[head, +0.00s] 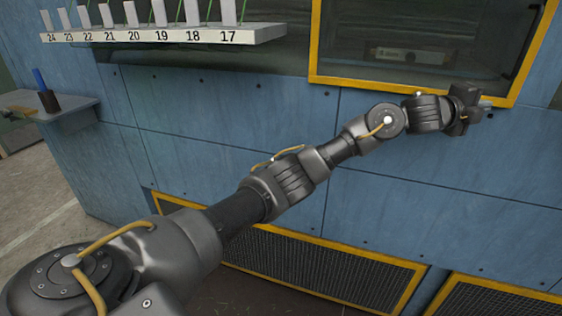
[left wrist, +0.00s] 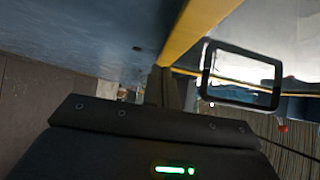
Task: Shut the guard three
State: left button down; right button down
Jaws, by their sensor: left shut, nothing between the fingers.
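A yellow-framed guard (head: 380,87) with a dark see-through pane is at the upper right of the head view, on the blue machine wall. No number three is readable on it. My left gripper (head: 480,107) is shut and empty at the guard's lower right edge; I cannot tell whether it touches the frame. In the left wrist view, the shut fingers (left wrist: 163,82) show beside a yellow bar (left wrist: 198,30) that runs along the blue surface. My right gripper is in neither view.
A white shelf (head: 165,37) with numbered upright pieces juts out at the upper left. A small grey side shelf (head: 75,108) holds a blue-topped item. Yellow-edged mesh panels (head: 310,268) sit low on the wall. A black-rimmed rectangle (left wrist: 241,75) shows in the wrist view.

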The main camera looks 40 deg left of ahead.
pick_arm(q)
jog(key=shift+w+a+r, duration=0.2)
jog(key=shift+w, duration=0.15)
jog(key=shift+w+a+r, duration=0.15)
jog(key=shift+w, duration=0.2)
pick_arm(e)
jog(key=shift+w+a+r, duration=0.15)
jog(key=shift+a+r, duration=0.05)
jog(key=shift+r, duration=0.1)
